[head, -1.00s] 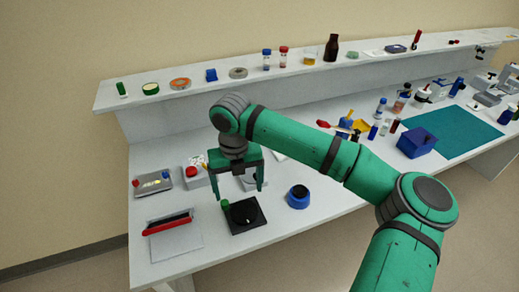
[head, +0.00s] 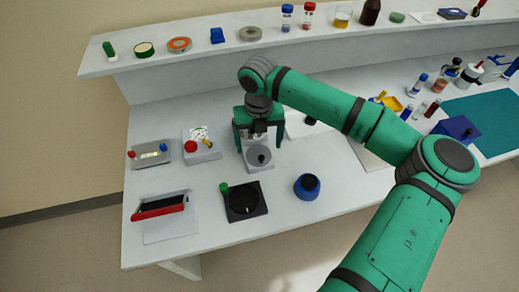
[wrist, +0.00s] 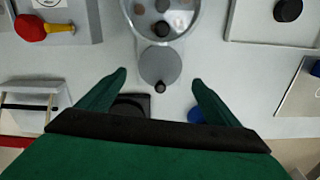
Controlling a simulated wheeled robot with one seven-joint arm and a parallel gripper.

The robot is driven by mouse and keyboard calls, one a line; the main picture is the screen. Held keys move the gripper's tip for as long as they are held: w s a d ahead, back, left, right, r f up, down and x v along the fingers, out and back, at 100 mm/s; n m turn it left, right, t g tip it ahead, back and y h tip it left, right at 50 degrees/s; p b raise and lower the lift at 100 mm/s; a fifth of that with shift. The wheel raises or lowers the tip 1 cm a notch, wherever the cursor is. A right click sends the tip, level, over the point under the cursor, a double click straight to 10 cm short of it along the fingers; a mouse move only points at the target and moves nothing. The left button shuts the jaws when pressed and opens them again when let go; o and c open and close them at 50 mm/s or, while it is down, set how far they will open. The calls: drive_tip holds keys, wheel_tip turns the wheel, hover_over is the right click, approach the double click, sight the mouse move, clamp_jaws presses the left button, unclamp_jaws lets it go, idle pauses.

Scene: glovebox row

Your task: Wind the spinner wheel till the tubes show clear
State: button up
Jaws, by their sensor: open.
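The spinner has a clear round bowl (wrist: 145,33) at the top of the wrist view, with several dark round tube ends in it. My gripper (head: 259,147) is open, fingers pointing down, above the spinner. In the wrist view its fingertips (wrist: 158,78) are apart on either side of the wheel, holding nothing. I cannot tell whether the tubes' contents are clear.
A black plate with a green peg (head: 245,201) and a blue round pot (head: 307,187) stand in front. A box with a red knob (head: 201,145) and a grey panel (head: 150,153) are at left. A red-edged stand (head: 160,205) is front left. A shelf (head: 200,62) runs behind.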

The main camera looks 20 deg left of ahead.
sight(259, 151)
drive_tip(key=shift+f, duration=2.35)
drive_tip(key=c, duration=1.1)
